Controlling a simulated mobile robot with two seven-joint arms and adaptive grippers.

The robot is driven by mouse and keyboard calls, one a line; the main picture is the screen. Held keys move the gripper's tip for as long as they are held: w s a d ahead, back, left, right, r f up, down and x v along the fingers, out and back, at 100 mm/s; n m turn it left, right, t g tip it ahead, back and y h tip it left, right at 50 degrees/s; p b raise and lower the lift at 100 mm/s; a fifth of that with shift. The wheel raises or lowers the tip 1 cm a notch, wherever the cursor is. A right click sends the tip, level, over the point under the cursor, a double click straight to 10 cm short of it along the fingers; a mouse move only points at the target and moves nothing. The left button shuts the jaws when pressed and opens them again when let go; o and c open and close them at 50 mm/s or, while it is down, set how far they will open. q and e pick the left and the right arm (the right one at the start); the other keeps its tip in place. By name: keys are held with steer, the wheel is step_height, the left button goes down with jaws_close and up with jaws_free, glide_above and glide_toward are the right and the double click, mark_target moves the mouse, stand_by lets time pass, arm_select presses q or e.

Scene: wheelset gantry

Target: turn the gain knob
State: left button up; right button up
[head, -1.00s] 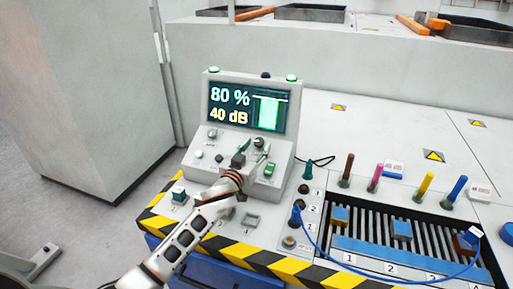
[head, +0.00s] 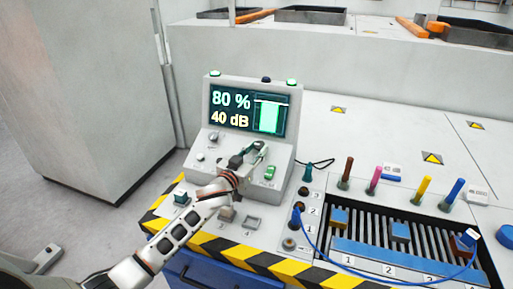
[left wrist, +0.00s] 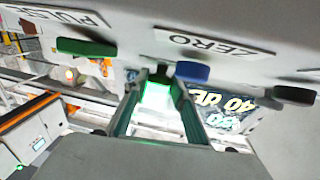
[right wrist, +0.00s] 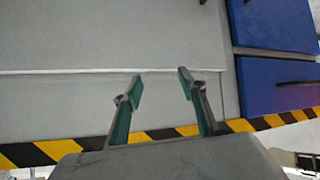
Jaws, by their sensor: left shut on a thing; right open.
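My left gripper (head: 256,148) is at the right-hand knob on the sloped face of the grey console (head: 285,155). It is shut on this dark knob, which I take for the gain knob; its fingers mostly hide it, and I cannot read its label. In the left wrist view the fingers (left wrist: 160,80) point at the panel near the ZERO label (left wrist: 215,45). Another knob (head: 213,136) sits at the left of the face. The screen (head: 247,109) reads 80 % and 40 dB. My right gripper (right wrist: 158,88) is open and empty in the right wrist view.
A green button (head: 270,172) is right of the left gripper. Sockets with a blue cable (head: 305,235) and a slotted tray (head: 375,252) lie to the right. A striped edge (head: 265,258) runs along the front. A grey cabinet (head: 90,90) stands left.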

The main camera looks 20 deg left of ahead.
arm_select(q)
steer(key=m+h+p, duration=0.1)
steer(key=m+h, duration=0.1)
steer(key=a+m+g+p, duration=0.1)
steer(key=shift+w+r+h+p, duration=0.1)
steer(key=shift+r+h+p, duration=0.2)
steer(key=shift+h+p, duration=0.1)
steer(key=m+g+h, duration=0.1)
steer(key=m+h+p, duration=0.1)
steer(key=shift+w+a+m+g+h, duration=0.1)
steer(key=shift+w+m+g+h, duration=0.05)
steer(key=shift+m+g+h, duration=0.2)
steer(key=shift+f+m+g+h, duration=0.1)
steer(key=shift+m+g+h, duration=0.55)
steer(key=shift+m, duration=0.3)
steer(key=shift+a+m+g+h, duration=0.1)
steer(key=shift+m+g+h, duration=0.2)
arm_select(e)
steer(key=r, duration=0.5)
steer(key=shift+w+a+r, duration=0.1)
steer(key=shift+w, duration=0.3)
arm_select(q)
steer(key=shift+g, duration=0.3)
steer(key=o, duration=1.1)
arm_select(e)
steer(key=shift+w+r, duration=0.1)
steer(key=shift+r, duration=0.05)
